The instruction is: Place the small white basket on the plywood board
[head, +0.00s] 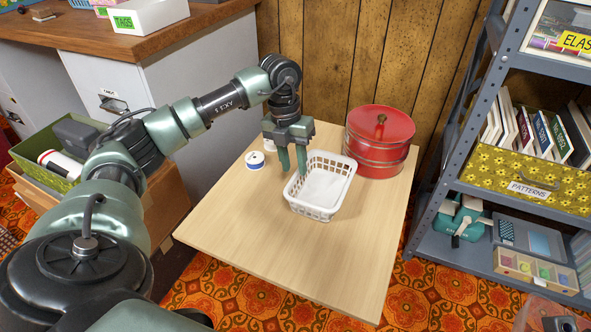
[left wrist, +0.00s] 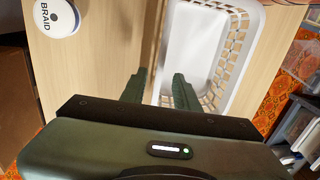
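The small white basket (head: 328,207) is a rectangular lattice tub standing upright on the pale wooden board (head: 245,225), which looks like the plywood board. My left gripper (head: 293,174) points down at the basket's back-left side, its two fingers apart. In the left wrist view the fingers (left wrist: 160,76) stand on either side of the basket's near-left wall, with a gap between them. The white basket (left wrist: 232,62) fills the middle of that view. Whether the fingers touch the wall cannot be told. My right gripper is not in view.
A red round tin (head: 378,145) stands on the board right behind the basket. A white BRAID spool (head: 255,160) sits to the left, also in the left wrist view (left wrist: 57,17). A grey metal shelf (head: 460,130) stands at right. The board's front is clear.

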